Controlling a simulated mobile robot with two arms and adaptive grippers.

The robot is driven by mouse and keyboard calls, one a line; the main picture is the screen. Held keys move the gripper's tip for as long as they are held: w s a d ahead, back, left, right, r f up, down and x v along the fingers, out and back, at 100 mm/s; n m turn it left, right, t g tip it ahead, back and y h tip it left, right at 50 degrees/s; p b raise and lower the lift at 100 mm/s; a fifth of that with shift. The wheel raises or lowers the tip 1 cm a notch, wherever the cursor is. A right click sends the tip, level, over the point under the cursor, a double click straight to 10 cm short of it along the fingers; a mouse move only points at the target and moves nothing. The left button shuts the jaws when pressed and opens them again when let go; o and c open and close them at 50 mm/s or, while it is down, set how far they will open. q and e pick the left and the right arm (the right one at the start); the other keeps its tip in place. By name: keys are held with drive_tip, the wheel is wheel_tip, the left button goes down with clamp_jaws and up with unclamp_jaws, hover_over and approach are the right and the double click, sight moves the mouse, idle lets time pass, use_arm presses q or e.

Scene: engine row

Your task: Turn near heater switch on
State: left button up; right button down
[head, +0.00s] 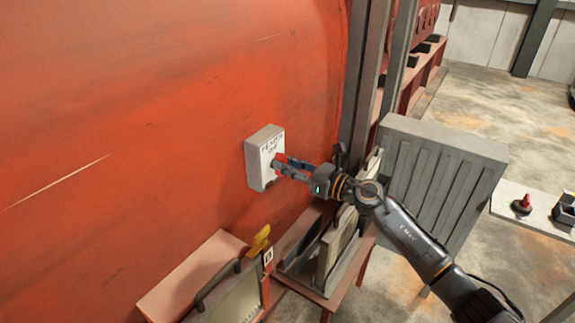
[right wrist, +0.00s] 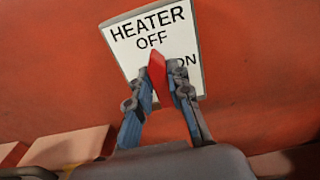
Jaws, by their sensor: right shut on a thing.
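The heater switch (head: 262,155) is a pale grey box with a white label, fixed to a large red wall. In the right wrist view its label (right wrist: 182,30) reads HEATER, OFF and ON, with ON partly covered. A red lever (right wrist: 157,70) stands out from the label just below the word OFF. My right gripper (head: 279,164) reaches the front of the box from the right. It is shut on the red lever, with its two fingertips (right wrist: 164,82) around it. The lever's base is hidden by the fingers. My left gripper is not in view.
A grey ribbed cabinet (head: 440,175) stands behind my right arm. Dark posts (head: 367,80) rise right of the red wall. A white table (head: 500,203) is at the far right.

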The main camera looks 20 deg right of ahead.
drive_tip(key=shift+m, duration=0.3)
drive_tip(key=shift+w+d+f+m+p, duration=0.15)
drive_tip(key=shift+m+p, duration=0.85)
drive_tip(key=shift+m, duration=1.9)
drive_tip(key=shift+w+d+f+m+p, duration=0.15)
drive_tip(key=shift+m+p, duration=0.8)
drive_tip(key=shift+m, duration=1.95)
drive_tip(key=shift+w+d+f+m+p, duration=0.15)
drive_tip(key=shift+m+p, duration=0.85)
drive_tip(key=shift+m, duration=1.9)
drive_tip(key=shift+s+f, duration=0.1)
drive_tip(key=c, duration=1.2)
unclamp_jaws()
drive_tip(key=v, duration=1.2)
drive_tip(key=shift+d, duration=0.1)
